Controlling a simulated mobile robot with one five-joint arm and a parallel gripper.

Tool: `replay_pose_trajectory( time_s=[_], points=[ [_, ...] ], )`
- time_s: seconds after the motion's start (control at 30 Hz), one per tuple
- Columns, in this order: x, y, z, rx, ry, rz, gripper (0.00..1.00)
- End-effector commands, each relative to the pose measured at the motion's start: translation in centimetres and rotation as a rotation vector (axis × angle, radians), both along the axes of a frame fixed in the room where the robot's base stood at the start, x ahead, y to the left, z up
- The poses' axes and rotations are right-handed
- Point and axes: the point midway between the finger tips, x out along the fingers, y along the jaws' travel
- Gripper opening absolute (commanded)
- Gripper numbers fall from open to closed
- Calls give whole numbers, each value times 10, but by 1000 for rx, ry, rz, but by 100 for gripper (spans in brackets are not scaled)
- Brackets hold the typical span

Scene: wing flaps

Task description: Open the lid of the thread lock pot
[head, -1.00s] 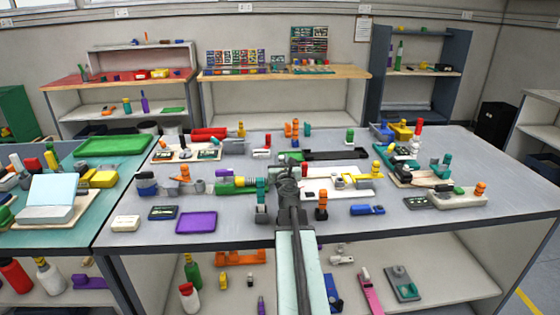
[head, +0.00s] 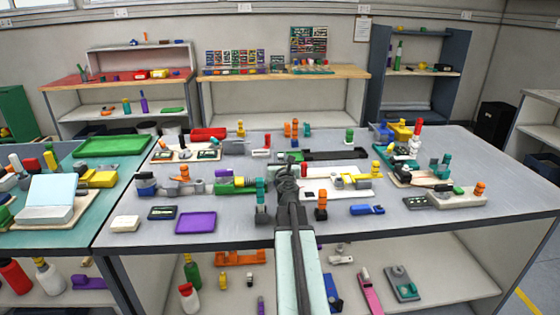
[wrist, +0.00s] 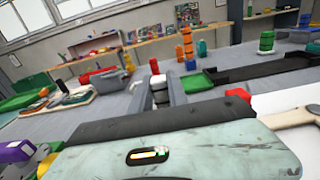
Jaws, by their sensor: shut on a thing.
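My gripper (head: 289,170) is above the middle of the grey bench in the head view. I cannot tell whether this piece is the lid of the thread lock pot. A green item (head: 297,155) shows just behind my gripper in the head view, partly hidden by it. The pot itself cannot be picked out with certainty, as my gripper hides that spot.
A long black tray (head: 335,155) lies behind and right of my gripper. A teal and grey item (head: 261,203) and an orange and black item (head: 321,205) stand close on either side of my arm. A purple tray (head: 196,222) lies at front left.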

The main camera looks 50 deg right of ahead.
Motion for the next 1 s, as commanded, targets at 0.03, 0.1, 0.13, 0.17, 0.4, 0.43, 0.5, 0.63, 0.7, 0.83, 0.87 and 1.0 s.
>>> replay_pose_trajectory(
  time_s=[0.03, 0.1, 0.13, 0.17, 0.4, 0.43, 0.5, 0.63, 0.7, 0.83, 0.87, 1.0],
  points=[
    [8, -7, 0, 0, 0, -1, 0],
    [12, -10, 0, 0, 0, -1, 0],
    [12, -10, 0, 0, 0, -1, 0],
    [11, -10, 0, -1, 1, -1, 0],
    [11, -9, 0, 0, 0, 0, 37],
    [11, -9, 0, 0, 0, 0, 42],
    [11, -8, 0, 0, 0, 0, 42],
    [11, -8, 0, 0, 0, 1, 42],
    [11, -8, 0, 0, 0, 1, 42],
    [6, -4, 0, 0, 0, 1, 42],
    [4, -2, 0, 0, 0, 1, 42],
    [-14, 14, 0, 0, 0, 1, 42]
  ],
)
